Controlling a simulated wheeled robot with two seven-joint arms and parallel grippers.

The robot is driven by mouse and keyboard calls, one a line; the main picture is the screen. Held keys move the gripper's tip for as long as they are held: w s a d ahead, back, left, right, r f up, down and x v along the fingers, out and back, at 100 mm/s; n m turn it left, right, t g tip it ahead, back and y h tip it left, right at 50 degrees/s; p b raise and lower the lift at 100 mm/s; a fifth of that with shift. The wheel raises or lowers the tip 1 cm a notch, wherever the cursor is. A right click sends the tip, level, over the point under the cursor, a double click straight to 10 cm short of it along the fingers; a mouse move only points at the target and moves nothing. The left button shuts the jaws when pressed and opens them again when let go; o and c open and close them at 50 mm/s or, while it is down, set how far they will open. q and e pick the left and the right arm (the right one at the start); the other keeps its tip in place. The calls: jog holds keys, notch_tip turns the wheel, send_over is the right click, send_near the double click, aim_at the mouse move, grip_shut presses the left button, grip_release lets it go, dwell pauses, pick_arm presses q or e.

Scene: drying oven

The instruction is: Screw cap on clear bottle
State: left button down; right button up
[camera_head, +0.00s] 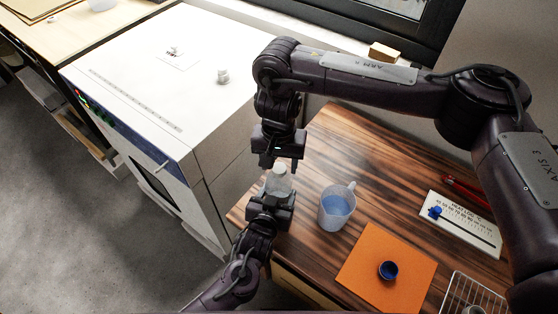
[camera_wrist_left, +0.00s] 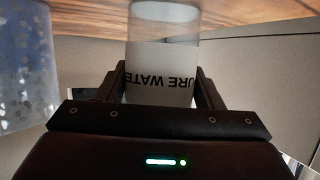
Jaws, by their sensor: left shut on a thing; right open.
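The clear bottle (camera_head: 277,184) stands upright over the left part of the wooden table, with a pale, whitish piece (camera_head: 281,169) at its top. I cannot tell whether that piece is a seated cap. My left gripper (camera_head: 270,203) is shut around the bottle's lower body; the left wrist view shows the bottle (camera_wrist_left: 162,70) between its fingers, with a white label reading "URE WATE" upside down. My right gripper (camera_head: 280,161) is open, pointing down directly above the bottle's top. Whether its fingers touch the pale piece is unclear.
A jug of blue liquid (camera_head: 337,208) stands close right of the bottle. A white labelled board (camera_head: 459,225) and wire rack (camera_head: 474,291) lie further right. The white oven (camera_head: 150,75) stands left.

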jog(key=shift+r, duration=2.25)
jog(key=shift+c, duration=0.3)
